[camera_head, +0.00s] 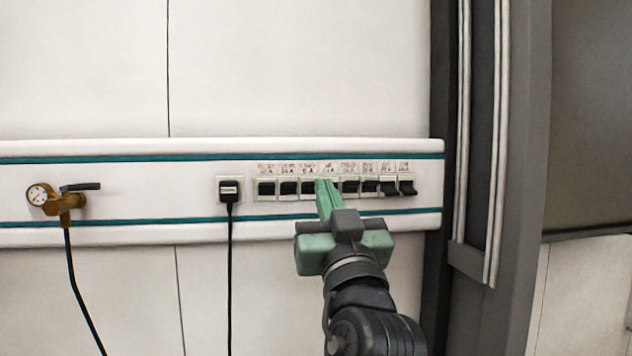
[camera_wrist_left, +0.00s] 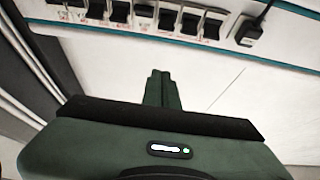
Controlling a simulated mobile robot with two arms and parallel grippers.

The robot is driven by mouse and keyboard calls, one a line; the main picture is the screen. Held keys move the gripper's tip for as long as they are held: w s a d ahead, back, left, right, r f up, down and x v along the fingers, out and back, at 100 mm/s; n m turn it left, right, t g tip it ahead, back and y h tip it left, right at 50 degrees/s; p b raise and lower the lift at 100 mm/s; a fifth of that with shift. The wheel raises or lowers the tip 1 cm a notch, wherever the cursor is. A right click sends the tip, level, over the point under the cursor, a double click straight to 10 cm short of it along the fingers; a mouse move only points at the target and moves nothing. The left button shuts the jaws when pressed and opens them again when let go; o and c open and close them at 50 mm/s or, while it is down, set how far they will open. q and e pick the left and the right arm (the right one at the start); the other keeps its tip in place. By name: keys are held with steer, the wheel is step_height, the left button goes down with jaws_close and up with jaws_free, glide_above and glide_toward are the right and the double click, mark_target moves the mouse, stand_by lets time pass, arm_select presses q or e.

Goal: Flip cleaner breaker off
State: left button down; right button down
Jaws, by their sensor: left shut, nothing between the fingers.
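A row of black breaker switches (camera_head: 289,188) is set in the white wall rail, with small red labels above them. The labels are too small to read, so I cannot tell which is the cleaner breaker. My left gripper (camera_head: 326,185) is shut and empty, its fingertips in front of the middle of the row, covering one switch there. In the left wrist view the breakers (camera_wrist_left: 167,19) run along the top edge, and the closed fingers (camera_wrist_left: 158,74) point toward them, with a visible gap in the picture. Whether the fingertips touch a switch cannot be told. My right gripper is not in view.
A black plug (camera_head: 229,190) with a hanging cable sits left of the breakers. A brass gauge fitting (camera_head: 55,199) with a lever and hose is farther left. A dark grey post (camera_head: 515,150) with pale pipes stands at the right. The wall below the rail is mostly clear.

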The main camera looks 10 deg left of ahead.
mark_target(314, 181)
arm_select(q)
steer(key=p+x, duration=0.6)
steer(key=x, duration=0.5)
step_height(314, 181, down, 4)
steer(key=shift+f+p, duration=0.15)
steer(key=shift+p, duration=0.4)
steer(key=shift+f, duration=0.15)
